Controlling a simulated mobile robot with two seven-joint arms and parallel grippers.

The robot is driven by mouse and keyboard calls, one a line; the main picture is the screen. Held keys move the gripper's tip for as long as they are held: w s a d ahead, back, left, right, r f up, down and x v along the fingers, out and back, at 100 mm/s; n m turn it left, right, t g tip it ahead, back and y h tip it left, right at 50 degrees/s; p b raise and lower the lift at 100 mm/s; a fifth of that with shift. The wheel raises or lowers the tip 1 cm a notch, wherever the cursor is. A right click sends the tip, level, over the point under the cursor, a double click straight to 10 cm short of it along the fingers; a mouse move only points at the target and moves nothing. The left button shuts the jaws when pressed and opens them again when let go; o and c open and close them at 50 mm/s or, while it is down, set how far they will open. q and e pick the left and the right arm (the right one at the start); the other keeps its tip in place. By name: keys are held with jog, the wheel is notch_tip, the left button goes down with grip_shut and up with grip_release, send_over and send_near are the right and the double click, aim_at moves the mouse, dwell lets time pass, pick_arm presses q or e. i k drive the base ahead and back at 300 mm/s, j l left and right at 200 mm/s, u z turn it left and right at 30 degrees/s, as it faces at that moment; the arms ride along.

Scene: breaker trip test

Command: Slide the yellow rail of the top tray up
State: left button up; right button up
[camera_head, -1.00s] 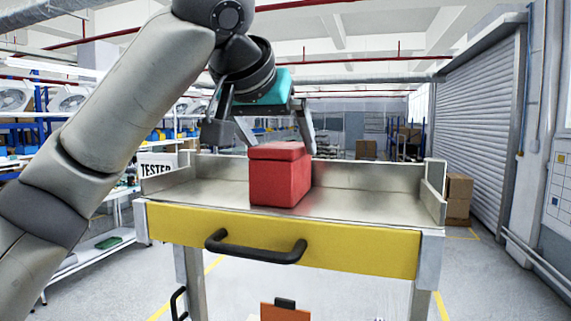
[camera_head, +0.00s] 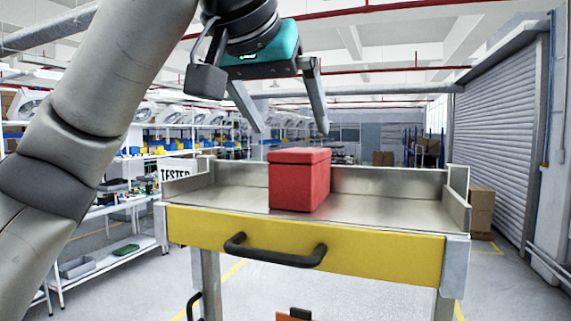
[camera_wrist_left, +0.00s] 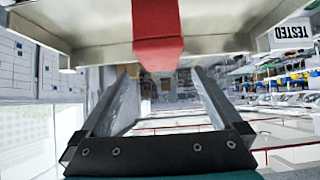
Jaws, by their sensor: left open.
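The top tray (camera_head: 390,184) is a metal tray with raised side and back walls. Its yellow rail (camera_head: 390,256) runs across the front and carries a black handle (camera_head: 275,254). A red box (camera_head: 300,182) with a lid stands on the tray. My right gripper is not in view.
Shelves with several bins line the left. Brown cartons (camera_head: 480,210) stand on the right by a roller shutter (camera_head: 500,130). An orange piece (camera_head: 296,315) shows below the rail.

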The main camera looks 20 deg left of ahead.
aim_at(408, 259)
jog(key=k+l+u, duration=0.1)
jog(key=l+u, duration=0.15)
jog(key=u, duration=0.15)
jog(key=k+l+u, duration=0.1)
jog(key=u, duration=0.25)
jog(key=k+l+u, duration=0.15)
jog(key=u, duration=0.25)
jog(key=l, duration=0.15)
